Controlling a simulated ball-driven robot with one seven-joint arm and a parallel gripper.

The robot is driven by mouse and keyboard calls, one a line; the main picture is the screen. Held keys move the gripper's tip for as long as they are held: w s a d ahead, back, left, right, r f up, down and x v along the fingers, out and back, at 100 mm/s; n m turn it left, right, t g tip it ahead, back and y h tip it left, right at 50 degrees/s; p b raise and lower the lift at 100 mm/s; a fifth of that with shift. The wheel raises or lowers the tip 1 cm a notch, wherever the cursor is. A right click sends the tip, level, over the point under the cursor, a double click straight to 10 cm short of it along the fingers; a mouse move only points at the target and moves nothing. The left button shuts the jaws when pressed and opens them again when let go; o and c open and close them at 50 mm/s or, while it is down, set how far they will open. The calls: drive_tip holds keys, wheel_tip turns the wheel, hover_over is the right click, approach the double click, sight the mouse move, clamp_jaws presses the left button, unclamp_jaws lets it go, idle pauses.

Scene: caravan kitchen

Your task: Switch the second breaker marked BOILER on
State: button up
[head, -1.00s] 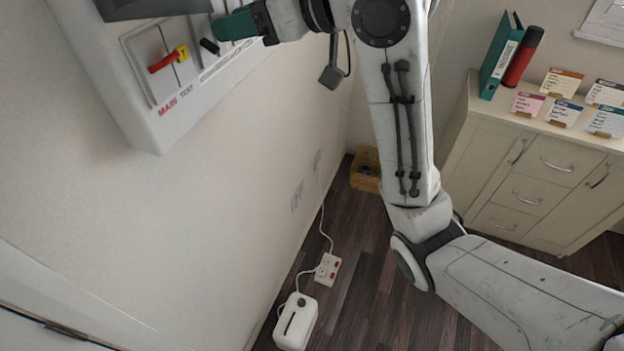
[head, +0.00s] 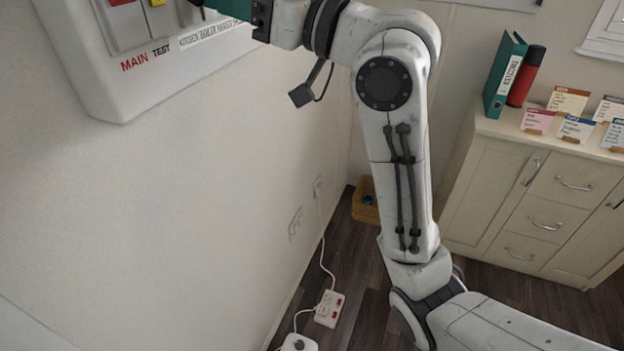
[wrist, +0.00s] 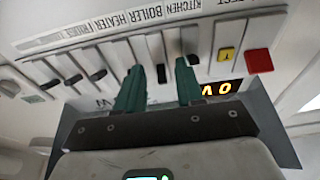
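The white breaker panel (head: 95,75) is on the wall at the upper left of the head view, cut by the top edge. In the wrist view it appears upside down, with a label strip (wrist: 120,22) reading KITCHEN, BOILER, HEATER and more. My gripper (wrist: 159,95) has two green fingers spread apart. A black toggle (wrist: 161,73), apparently the BOILER breaker, shows between them; no contact is clear. Another black toggle (wrist: 193,60) is just right of the right finger. In the head view only part of a green finger (head: 232,8) shows, close to the panel.
The red MAIN switch (wrist: 258,61) and yellow TEST button (wrist: 226,54) are right of the fingers. Several black toggles, such as one (wrist: 98,75), lie left. An amber display (wrist: 216,89) is lit. A cabinet (head: 500,190) stands right; a power strip (head: 329,308) lies on the floor.

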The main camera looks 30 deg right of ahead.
drive_tip(key=s+d+f+t+y+b, duration=0.1)
drive_tip(key=s+d+f+t+b, duration=0.1)
drive_tip(key=s+d+f+b, duration=0.5)
wheel_tip(320, 180, down, 18)
drive_tip(key=m+g+h+p, duration=0.4)
drive_tip(key=m+h+p, duration=0.2)
drive_tip(key=p, duration=0.4)
drive_tip(key=shift+w+g+h, duration=0.25)
drive_tip(key=shift+g+h, duration=0.05)
drive_tip(key=shift+h, duration=0.4)
drive_tip(key=shift+a+r, duration=0.1)
